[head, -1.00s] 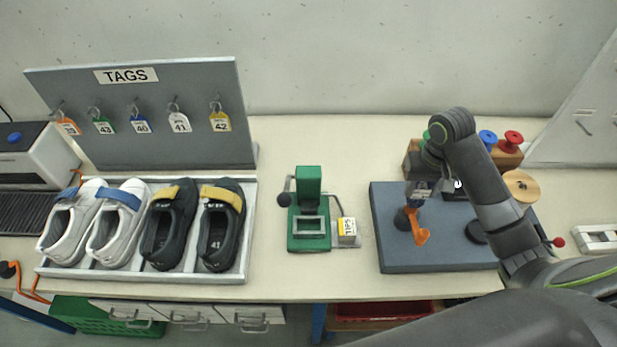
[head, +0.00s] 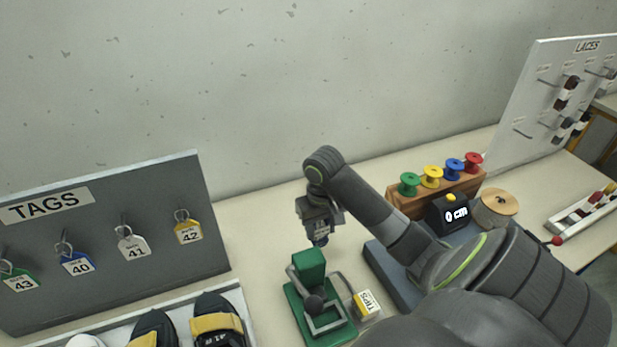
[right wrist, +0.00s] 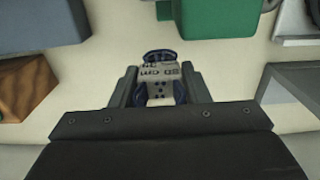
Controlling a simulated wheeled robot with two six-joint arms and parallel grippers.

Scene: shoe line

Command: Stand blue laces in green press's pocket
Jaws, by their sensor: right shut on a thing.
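My right gripper (head: 319,222) is shut on the blue laces (head: 320,240), a small dark blue bundle. In the right wrist view the laces (right wrist: 160,80) sit between the two fingers (right wrist: 160,95), with a white printed band around them. The green press (head: 309,272) stands on the table just below the held laces in the head view. The laces look apart from it, above or behind its top. The press also shows at the top of the right wrist view (right wrist: 215,18). I cannot make out its pocket clearly. My left gripper is out of view.
A yellow-and-white TIPS box (head: 367,303) stands right of the press. The grey-blue mat (head: 392,279) and the wooden spool rack (head: 405,203) lie further right. The TAGS board (head: 110,240) and shoe tray (head: 249,328) are left. Bare table lies behind the press.

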